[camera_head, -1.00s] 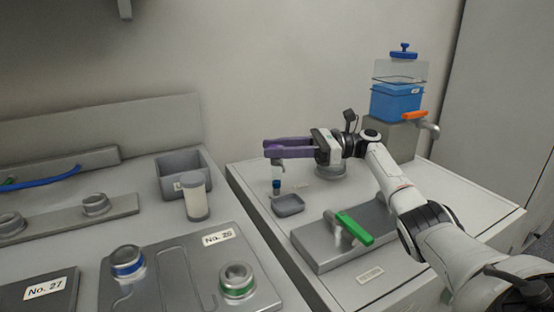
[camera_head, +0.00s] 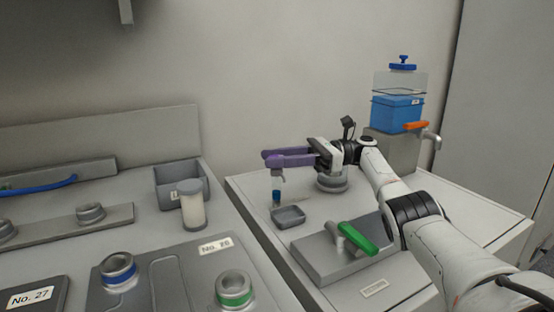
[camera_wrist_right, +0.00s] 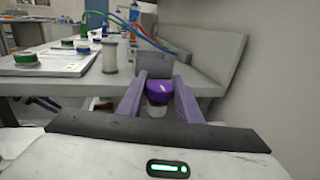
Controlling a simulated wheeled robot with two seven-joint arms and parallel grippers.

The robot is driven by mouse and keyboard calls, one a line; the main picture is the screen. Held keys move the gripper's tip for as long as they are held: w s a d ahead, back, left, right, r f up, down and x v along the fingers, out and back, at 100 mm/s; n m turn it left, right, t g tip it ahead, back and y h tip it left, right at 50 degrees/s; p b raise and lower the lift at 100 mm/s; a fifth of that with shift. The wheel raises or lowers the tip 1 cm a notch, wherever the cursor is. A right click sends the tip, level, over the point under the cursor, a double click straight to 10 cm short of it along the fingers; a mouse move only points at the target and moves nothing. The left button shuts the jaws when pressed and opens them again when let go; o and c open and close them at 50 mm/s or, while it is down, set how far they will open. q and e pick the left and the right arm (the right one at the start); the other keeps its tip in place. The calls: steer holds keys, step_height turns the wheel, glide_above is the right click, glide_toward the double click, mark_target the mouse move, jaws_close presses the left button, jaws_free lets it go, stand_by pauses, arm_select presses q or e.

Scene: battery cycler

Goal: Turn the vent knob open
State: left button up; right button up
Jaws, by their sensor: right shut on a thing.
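My right gripper (camera_head: 268,157) has purple fingers and reaches left above the right-hand bench. It also shows in the right wrist view (camera_wrist_right: 158,88), where its fingers are shut on a purple knob (camera_wrist_right: 158,92). The knob's sides are between the fingers, and a pale part shows under it. In the head view the fingers hide most of the knob; a small grey spout (camera_head: 278,177) shows just below them. A small vial with a blue part (camera_head: 276,198) stands under the spout. My left gripper is not in view.
A green-handled valve (camera_head: 358,238) on a grey plate lies in front of my right arm. A small grey tray (camera_head: 289,222) sits near the vial. A blue tank (camera_head: 397,112) with an orange tap handle (camera_head: 414,126) stands at the back right. A gap separates the two benches.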

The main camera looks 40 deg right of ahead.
steer(key=shift+a, duration=0.1)
steer(key=o, duration=1)
steer(key=shift+o, duration=0.2)
steer(key=shift+r, duration=0.1)
step_height(320, 180, up, 10)
steer(key=shift+f+p, duration=0.1)
steer(key=shift+p, duration=1)
